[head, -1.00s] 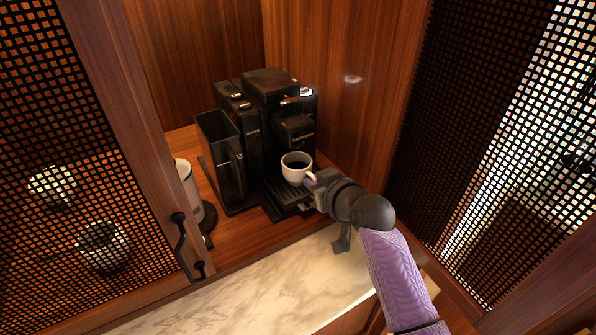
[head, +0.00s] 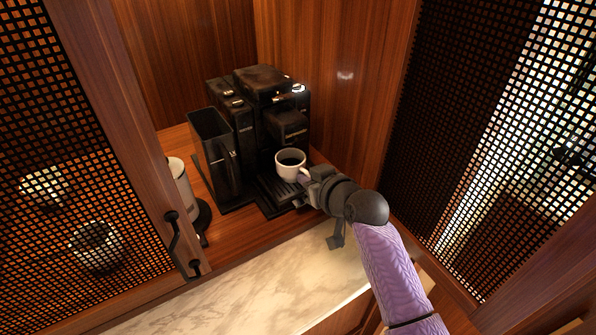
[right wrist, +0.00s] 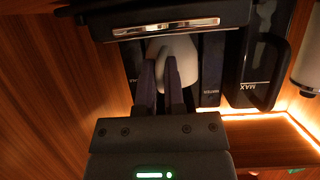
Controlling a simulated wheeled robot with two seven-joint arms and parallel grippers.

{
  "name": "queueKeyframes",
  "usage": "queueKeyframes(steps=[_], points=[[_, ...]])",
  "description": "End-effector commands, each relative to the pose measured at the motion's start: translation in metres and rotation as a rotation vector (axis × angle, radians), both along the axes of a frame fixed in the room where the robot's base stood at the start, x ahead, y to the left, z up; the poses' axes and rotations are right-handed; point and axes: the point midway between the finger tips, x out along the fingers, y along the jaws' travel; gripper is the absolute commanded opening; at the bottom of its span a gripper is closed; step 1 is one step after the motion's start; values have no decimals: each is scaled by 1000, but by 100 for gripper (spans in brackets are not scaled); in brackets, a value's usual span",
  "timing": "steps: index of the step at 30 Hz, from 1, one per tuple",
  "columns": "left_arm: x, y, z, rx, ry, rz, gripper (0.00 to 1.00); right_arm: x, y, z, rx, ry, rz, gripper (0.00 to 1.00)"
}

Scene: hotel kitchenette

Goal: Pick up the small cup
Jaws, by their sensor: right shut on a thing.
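The small white cup (head: 290,163) with dark liquid in it is upright at the drip tray (head: 270,196) of the black coffee machine (head: 262,112), below its spout. I cannot tell whether its base touches the tray. My right gripper (head: 307,179) reaches in from the right and is shut on the cup's handle. In the right wrist view the cup (right wrist: 181,60) shows just beyond the two dark fingers (right wrist: 161,85), partly hidden by them and by the machine's front. My left gripper is not in view.
A black open container (head: 216,150) stands left of the machine, and a white and dark canister (head: 183,190) stands farther left. Wooden walls and mesh doors (head: 75,160) close in both sides. The marble counter (head: 250,285) in front is clear.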

Motion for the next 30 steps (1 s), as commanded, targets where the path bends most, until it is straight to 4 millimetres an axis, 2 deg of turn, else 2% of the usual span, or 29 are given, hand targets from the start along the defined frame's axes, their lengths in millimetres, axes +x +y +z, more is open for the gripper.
queueKeyframes(steps=[7,17,26,30], points=[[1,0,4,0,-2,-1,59,0,0,8,0,-1,0,0],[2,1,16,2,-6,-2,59,0,0,39,-1,-4,1,0],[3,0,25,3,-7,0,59,-31,-20,36,-2,0,-1,0],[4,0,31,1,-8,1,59,-53,-33,37,-2,-1,1,0]])
